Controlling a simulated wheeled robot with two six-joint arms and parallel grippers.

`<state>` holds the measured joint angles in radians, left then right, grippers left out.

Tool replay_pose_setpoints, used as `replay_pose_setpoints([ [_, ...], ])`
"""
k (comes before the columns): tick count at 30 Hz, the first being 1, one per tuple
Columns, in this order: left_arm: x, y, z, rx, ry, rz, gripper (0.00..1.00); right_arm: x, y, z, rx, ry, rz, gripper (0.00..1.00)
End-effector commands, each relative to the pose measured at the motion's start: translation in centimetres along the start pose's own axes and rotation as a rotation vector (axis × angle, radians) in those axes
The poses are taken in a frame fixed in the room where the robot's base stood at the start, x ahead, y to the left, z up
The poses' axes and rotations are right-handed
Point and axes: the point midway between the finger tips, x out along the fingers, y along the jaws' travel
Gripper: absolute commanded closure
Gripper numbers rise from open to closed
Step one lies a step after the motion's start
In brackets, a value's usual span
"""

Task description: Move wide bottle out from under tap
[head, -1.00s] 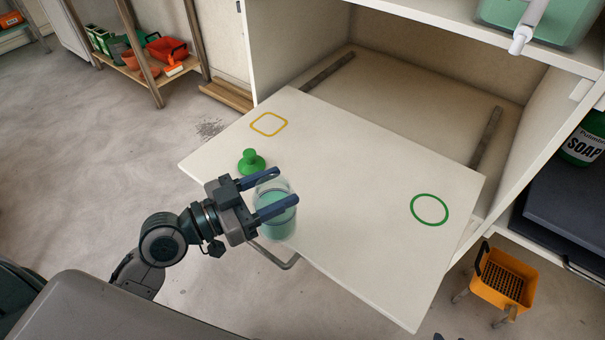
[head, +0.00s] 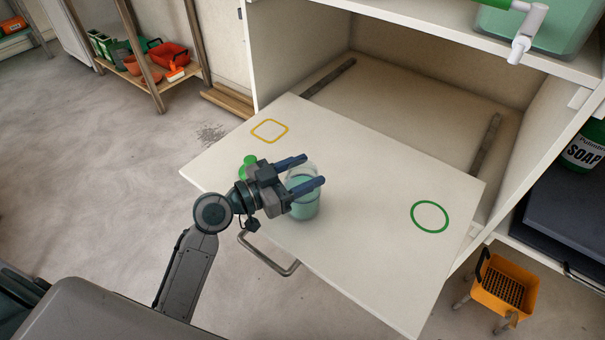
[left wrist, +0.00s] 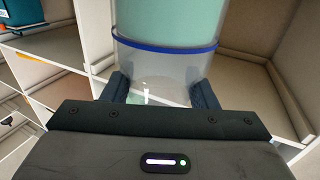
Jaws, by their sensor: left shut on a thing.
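A clear, wide bottle (head: 303,204) with teal liquid stands upright over the pale pull-out board (head: 370,255). My left gripper (head: 314,169) is shut on its upper part, one finger on each side. I cannot tell whether its base touches the board. In the left wrist view the bottle (left wrist: 168,60) shows its teal liquid and a blue ring between the fingers. The white tap (head: 521,48) is at the top right on the upper shelf, well away from the bottle. My right gripper is not in view.
The board has a yellow square outline (head: 269,123) and a green ring (head: 430,202), both empty. A green stopper (head: 248,162) is partly hidden behind my gripper. The board's handle (head: 270,257) sticks out in front.

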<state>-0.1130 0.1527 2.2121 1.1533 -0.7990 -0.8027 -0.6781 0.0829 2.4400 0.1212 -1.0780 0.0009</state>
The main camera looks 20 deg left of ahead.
Motion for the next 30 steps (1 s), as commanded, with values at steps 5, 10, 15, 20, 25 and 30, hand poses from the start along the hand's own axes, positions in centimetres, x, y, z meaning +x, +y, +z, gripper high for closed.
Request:
replay_pose_setpoints([
  [5, 0.0, 0.01, 0.4, 0.002, 0.003, -0.001, 1.0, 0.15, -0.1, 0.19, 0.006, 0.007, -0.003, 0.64],
  [10, -0.01, 0.01, 0.41, 0.002, 0.003, 0.0, 1.0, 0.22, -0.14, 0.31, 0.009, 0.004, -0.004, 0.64],
  [15, -0.02, 0.0, 0.71, 0.001, 0.0, 0.0, 0.35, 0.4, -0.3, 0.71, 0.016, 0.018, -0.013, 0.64],
  [20, -0.02, 0.0, 0.71, 0.001, 0.0, 0.0, 0.25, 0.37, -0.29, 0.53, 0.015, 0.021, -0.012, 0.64],
  [25, -0.02, 0.01, 0.67, 0.001, 0.0, 0.0, 0.25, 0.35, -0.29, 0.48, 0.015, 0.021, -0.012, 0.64],
  [30, -0.31, -0.01, 0.53, 0.003, -0.002, 0.0, 0.25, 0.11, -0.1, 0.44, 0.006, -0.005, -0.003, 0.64],
])
